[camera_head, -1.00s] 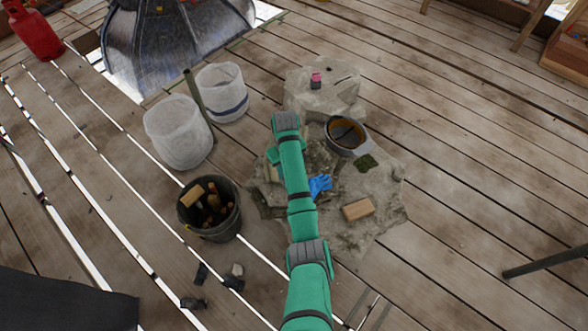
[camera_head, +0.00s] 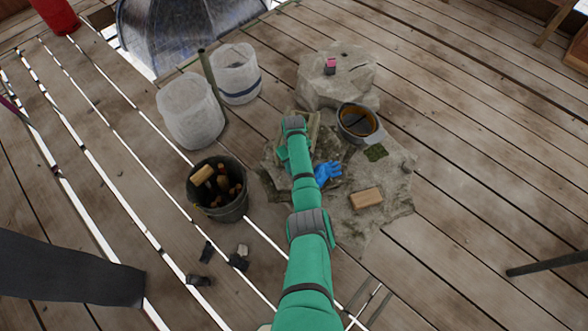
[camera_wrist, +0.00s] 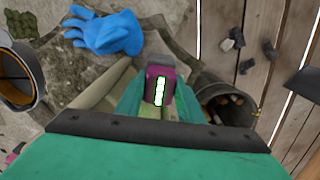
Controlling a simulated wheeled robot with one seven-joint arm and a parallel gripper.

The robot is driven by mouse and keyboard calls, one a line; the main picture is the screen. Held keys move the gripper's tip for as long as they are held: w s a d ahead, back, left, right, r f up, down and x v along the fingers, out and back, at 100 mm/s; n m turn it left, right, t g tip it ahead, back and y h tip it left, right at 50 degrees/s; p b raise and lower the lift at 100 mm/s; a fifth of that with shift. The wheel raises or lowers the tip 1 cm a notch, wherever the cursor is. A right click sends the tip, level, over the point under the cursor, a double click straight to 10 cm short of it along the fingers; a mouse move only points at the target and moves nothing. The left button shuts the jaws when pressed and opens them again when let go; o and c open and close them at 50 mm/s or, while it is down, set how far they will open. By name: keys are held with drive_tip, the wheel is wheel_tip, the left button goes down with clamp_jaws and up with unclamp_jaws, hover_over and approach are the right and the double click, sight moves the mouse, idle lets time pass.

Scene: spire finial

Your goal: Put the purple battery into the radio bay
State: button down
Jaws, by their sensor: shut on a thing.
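My gripper (camera_wrist: 160,97) is shut on the purple battery (camera_wrist: 167,76) in the wrist view. The battery has a dark end and a bright white-green stripe, and sits between my two green fingers. In the head view my wrist hides the battery and most of the gripper, over the rubble slab. A small pink-and-black object (camera_head: 331,66) stands on the pale stone block (camera_head: 318,88) behind; I cannot tell whether it is the radio. No radio bay can be made out clearly.
A blue glove (camera_head: 327,172), a brown block (camera_head: 367,198) and a helmet-like dark bowl (camera_head: 358,122) lie on the slab. A dark bucket (camera_head: 228,211) of tools stands left, two white-wrapped buckets (camera_head: 190,112) behind it. Planks to the right are mostly clear.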

drive_tip(key=shift+w+f, duration=0.1)
drive_tip(key=shift+f, duration=1.95)
drive_tip(key=c, duration=1.2)
unclamp_jaws()
drive_tip(key=shift+f, duration=0.1)
